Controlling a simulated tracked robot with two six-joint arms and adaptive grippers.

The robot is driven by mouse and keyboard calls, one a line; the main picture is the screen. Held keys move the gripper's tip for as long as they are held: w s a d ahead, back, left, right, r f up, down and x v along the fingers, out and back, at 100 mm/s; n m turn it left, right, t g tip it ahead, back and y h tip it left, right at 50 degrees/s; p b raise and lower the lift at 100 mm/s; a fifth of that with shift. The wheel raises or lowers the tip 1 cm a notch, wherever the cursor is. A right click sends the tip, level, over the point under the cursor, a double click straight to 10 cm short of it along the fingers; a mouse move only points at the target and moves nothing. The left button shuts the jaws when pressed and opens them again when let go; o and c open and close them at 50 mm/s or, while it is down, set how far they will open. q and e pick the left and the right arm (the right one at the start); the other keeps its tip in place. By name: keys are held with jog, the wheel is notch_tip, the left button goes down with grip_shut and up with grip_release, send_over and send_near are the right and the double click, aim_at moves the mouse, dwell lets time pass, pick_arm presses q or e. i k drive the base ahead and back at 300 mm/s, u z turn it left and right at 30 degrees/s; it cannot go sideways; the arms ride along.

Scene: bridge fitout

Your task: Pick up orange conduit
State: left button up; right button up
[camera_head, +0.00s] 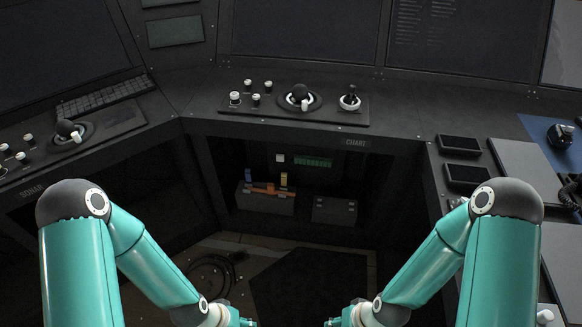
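A small orange piece (268,189), which looks like the orange conduit, lies across the top of a grey box inside the open bay under the centre console. It is small and dim, so its ends are hard to make out. A yellow upright piece (284,179) and a blue one (248,175) stand beside it. My two arms come in from the lower left and lower right, and their wrists reach the bottom edge. Both grippers are cut off below the picture, well apart from the orange piece.
The grey box (264,204) stands beside a second dark box (334,211) in the bay. The console desk (210,100) with knobs and a joystick (300,95) overhangs it. Side panels frame the opening. Coiled cables (212,272) and a dark mat (312,285) lie on the floor.

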aim_at(270, 190)
jog(key=k, duration=0.6)
jog(key=z, duration=0.3)
jog(key=i, duration=1.35)
jog(key=u, duration=0.7)
jog(key=i, duration=0.7)
jog(key=z, duration=0.3)
jog(key=k, duration=0.5)
jog(key=u, duration=0.2)
jog(key=i, duration=0.4)
jog(key=u, duration=0.05)
